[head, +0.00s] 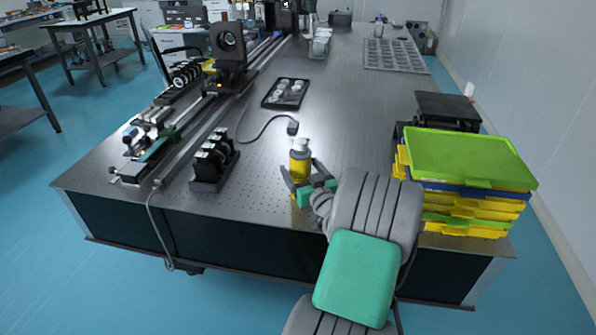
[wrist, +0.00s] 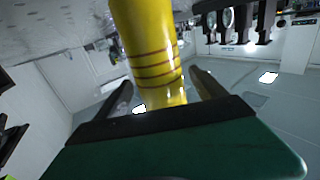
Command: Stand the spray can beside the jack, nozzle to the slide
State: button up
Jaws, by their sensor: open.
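The spray can (head: 300,163), yellow with a pale top, appears to stand upright on the optical table near its front middle. My gripper (head: 300,171) is open, with one finger on each side of the can. In the wrist view the yellow can (wrist: 145,45), with dark rings, rises between the spread fingers (wrist: 158,92); gaps show beside it. I cannot tell which way the nozzle points. A black device (head: 447,108) behind the trays at the right looks like the jack. A long rail assembly (head: 195,125), likely the slide, runs along the left side.
Stacked green, blue and yellow trays (head: 470,160) fill the table's right front corner. A black mount (head: 213,163) stands left of the can. A dark tray of parts (head: 286,93) and a cable end (head: 292,127) lie behind it. The table's centre right is clear.

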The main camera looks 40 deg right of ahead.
jog(key=x, duration=0.3)
jog(key=shift+w, duration=0.15)
jog(key=c, duration=1.7)
grip_shut()
jog(key=shift+r, duration=0.1)
jog(key=shift+r, duration=0.1)
